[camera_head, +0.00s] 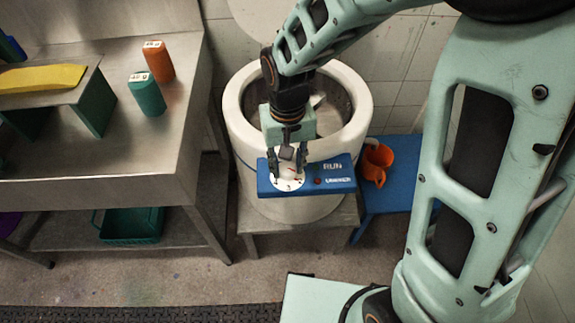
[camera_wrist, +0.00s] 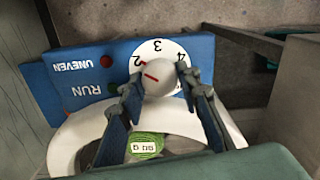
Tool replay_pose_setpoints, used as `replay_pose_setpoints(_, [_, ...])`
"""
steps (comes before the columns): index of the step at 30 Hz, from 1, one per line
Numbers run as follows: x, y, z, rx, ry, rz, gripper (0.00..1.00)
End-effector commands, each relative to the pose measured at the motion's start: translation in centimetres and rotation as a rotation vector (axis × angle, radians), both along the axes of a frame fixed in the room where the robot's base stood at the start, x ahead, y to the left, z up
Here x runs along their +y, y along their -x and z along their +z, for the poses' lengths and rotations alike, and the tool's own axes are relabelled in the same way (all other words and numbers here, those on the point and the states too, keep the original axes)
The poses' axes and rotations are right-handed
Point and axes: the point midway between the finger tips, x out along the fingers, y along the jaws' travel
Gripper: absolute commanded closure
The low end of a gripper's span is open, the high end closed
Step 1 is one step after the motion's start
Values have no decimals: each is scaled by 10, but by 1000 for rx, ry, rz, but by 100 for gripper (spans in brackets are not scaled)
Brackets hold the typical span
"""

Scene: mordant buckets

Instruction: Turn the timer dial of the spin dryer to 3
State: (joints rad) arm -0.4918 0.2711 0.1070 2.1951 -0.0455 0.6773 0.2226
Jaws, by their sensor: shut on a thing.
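The spin dryer (camera_head: 241,120) is a white open drum with a blue control panel (camera_head: 341,172) on its front. The panel also shows in the wrist view (camera_wrist: 80,68), upside down. The timer dial has a white numbered face (camera_wrist: 160,50) showing 2, 3 and 4, and a round white knob (camera_wrist: 160,78). A red mark on the knob points up and left in the wrist view, close to the 2. My gripper (camera_head: 288,164) is over the dial. In the wrist view its fingers (camera_wrist: 157,80) stand on either side of the knob, shut on it.
Lamps marked RUN and UNEVEN sit beside the dial. Green material with a white tag (camera_wrist: 147,146) lies in the drum. An orange jug (camera_head: 376,161) stands on a blue stand (camera_head: 400,195) at right. A steel sink counter (camera_head: 120,150) with orange and teal bottles is left.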

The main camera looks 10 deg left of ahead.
Motion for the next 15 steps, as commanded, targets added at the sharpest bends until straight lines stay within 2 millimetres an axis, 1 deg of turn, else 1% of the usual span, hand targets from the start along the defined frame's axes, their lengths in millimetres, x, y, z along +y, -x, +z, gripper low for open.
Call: replay_pose_setpoints(15, [0,0,0,0,0,-488,94])
